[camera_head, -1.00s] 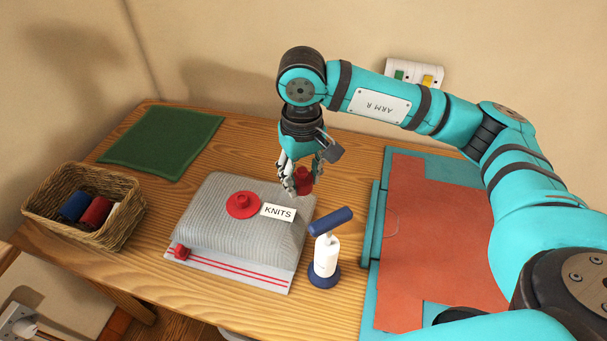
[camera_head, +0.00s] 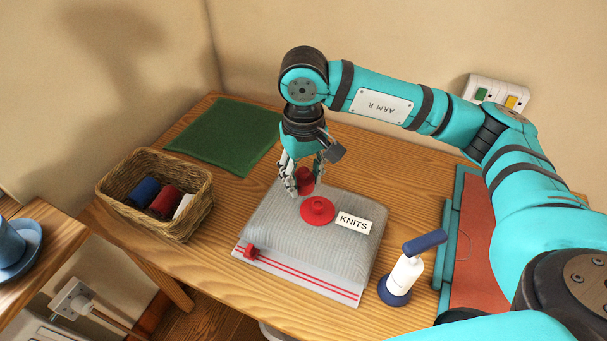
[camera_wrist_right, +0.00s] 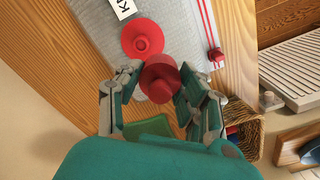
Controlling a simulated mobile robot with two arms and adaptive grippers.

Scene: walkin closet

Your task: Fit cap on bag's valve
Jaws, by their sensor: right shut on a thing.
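The grey ribbed bag (camera_head: 290,240) lies on the wooden table, with a "KNITS" label (camera_head: 354,222) on top. Its round red valve (camera_head: 318,212) is bare on the bag's upper face; it also shows in the right wrist view (camera_wrist_right: 142,38). My right gripper (camera_head: 305,184) is shut on the red cap (camera_head: 304,178), a flanged disc with a knob. In the right wrist view the cap (camera_wrist_right: 160,80) sits between the fingers, close beside the valve and not lined up over it. The height gap between them is unclear. My left gripper is out of view.
A white and blue hand pump (camera_head: 403,277) stands right of the bag. A wicker basket (camera_head: 182,215) with spools is at left, a green cloth (camera_head: 225,135) behind it. A teal and orange mat (camera_head: 478,245) lies at right. A small red slider (camera_head: 250,251) is on the bag's edge.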

